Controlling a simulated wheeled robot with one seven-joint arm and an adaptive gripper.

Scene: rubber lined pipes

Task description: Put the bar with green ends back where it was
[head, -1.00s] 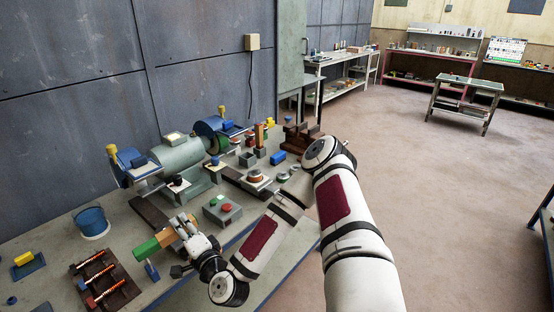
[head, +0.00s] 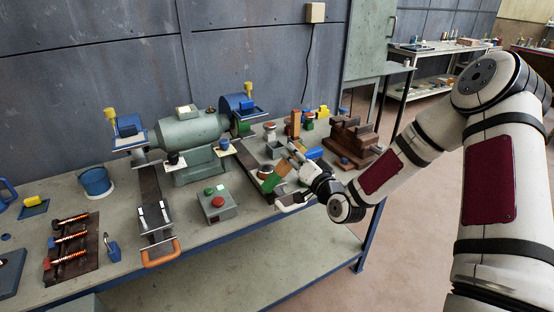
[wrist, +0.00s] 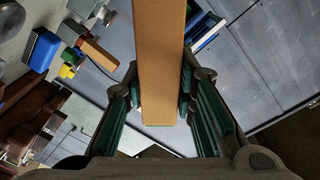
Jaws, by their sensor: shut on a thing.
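The bar with green ends (head: 282,169) is in my gripper over the right part of the workbench in the head view. One green end points down and left; the other end is hidden by my gripper. The bar's orange-brown middle (wrist: 160,65) runs up between the fingers in the wrist view. My gripper (head: 298,165) is shut on the bar; the fingers also show in the wrist view (wrist: 159,100). The bar is tilted in the head view. I cannot tell whether its lower end touches anything beneath it.
A green grinder (head: 190,135) stands at the back of the workbench (head: 215,238). A grey button box (head: 216,203) is left of my gripper. Brown stepped blocks (head: 355,140) stand to the right. An upright orange post (head: 295,124) and small blocks are behind. A blue bucket (head: 96,182) is left.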

